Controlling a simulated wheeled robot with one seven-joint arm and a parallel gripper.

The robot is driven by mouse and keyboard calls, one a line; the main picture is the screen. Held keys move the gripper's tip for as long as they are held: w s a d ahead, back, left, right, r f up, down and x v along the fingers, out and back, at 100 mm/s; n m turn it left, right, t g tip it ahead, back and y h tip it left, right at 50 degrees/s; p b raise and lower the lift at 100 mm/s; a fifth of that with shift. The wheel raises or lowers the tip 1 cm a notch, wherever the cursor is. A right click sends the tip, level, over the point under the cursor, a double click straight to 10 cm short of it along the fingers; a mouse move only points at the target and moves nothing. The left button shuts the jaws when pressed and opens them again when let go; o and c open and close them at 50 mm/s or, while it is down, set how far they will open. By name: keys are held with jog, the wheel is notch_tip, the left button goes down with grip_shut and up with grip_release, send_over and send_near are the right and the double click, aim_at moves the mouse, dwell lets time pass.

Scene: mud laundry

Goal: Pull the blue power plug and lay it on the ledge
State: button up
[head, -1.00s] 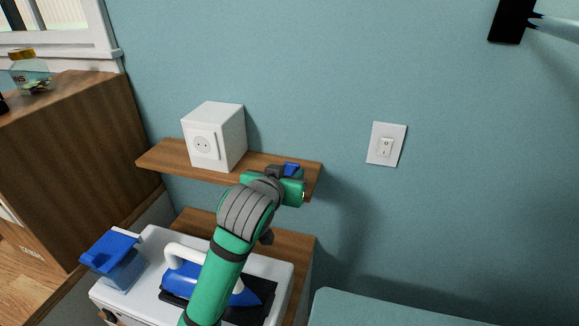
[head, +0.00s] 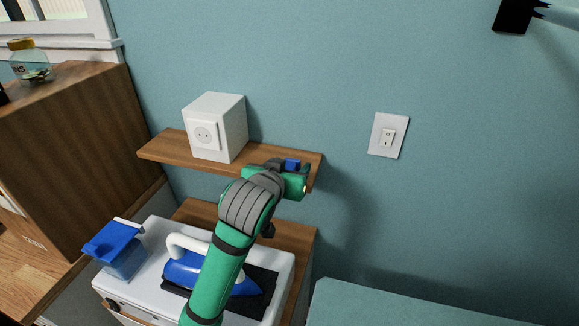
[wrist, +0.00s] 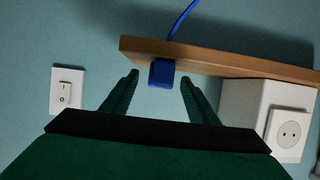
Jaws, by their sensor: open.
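The blue power plug (head: 292,163) is at the right end of the wooden ledge (head: 170,150), out of the socket. In the wrist view, the plug (wrist: 162,73) shows between my fingertips, against the ledge, with its blue cable (wrist: 182,18) running up behind. My gripper (wrist: 160,80) is open, one finger on each side of the plug with gaps beside it. In the head view my gripper (head: 284,172) is at the ledge's right end and partly hides the plug. The white socket box (head: 216,127) stands on the ledge with its round socket (head: 204,136) empty.
A light switch (head: 388,135) is on the wall to the right. Below the ledge, a blue iron (head: 185,273) and a blue-lidded container (head: 115,250) sit on a white surface, partly behind my arm. A wooden cabinet (head: 80,150) stands at left.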

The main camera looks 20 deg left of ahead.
jog(key=v, duration=1)
jog(key=shift+s, duration=0.25)
